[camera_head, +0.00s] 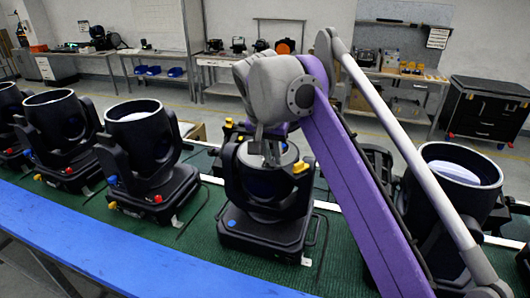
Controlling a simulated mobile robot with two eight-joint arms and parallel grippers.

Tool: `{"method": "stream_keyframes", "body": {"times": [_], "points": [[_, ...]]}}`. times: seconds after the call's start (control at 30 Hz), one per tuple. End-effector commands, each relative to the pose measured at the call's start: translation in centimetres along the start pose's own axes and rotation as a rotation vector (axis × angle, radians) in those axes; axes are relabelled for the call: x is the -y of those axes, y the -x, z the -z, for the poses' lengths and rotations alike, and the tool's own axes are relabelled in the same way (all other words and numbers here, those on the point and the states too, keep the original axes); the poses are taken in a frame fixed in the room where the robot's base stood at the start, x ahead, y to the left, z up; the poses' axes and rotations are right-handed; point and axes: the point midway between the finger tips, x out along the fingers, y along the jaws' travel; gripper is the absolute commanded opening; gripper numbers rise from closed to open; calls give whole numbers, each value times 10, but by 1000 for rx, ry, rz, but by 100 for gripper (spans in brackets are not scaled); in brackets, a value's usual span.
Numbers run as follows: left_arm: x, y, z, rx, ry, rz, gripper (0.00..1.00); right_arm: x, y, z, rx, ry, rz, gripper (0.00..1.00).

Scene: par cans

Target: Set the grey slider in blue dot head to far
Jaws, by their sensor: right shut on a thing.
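The blue dot head (262,212) is a black moving-head lamp upright on the green surface, with a blue dot (231,224) on the front of its base. A yellow part (300,167) shows at its right upper edge. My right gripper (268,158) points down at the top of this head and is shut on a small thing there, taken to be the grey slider. The fingers and the grey arm cover most of the slider, so its position along its travel cannot be told. My left gripper is out of view.
Similar lamp heads stand on the green surface (190,232), at left (140,150) and right (455,190), with more dark heads close behind. A blue rail (120,255) runs along the front edge. My purple right arm crosses the space right of the blue dot head.

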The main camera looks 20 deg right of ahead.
Motion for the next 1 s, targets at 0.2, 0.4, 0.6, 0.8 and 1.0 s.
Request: {"method": "stream_keyframes", "body": {"times": [0.2,0.4,0.6,0.8,1.0], "points": [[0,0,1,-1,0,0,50,-4,1,0,-1,0,-3,0],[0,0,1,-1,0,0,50,-4,1,0,-1,0,-3,42],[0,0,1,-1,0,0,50,-4,0,0,-1,0,-2,50],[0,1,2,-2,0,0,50,-3,4,0,-1,1,-1,50],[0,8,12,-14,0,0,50,-3,37,2,-3,1,1,50]]}}
